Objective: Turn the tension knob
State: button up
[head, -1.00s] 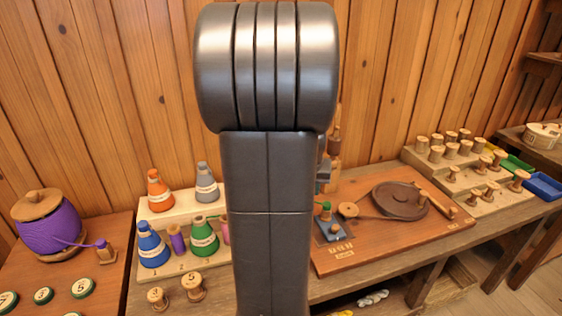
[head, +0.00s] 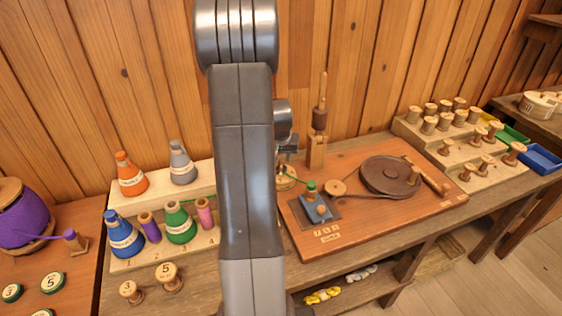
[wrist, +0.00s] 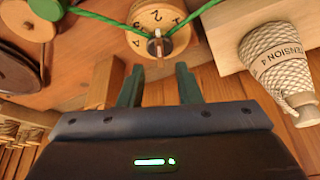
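The winding board (head: 375,215) holds a dark wheel (head: 390,177) and a small blue block (head: 314,209). A wooden post (head: 317,150) stands behind the dial. Coloured cones stand on a stepped rack (head: 200,252) at left; several spools stand on a rack at right.

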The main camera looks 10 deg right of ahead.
jog(key=shift+x, duration=2.55)
grip_shut()
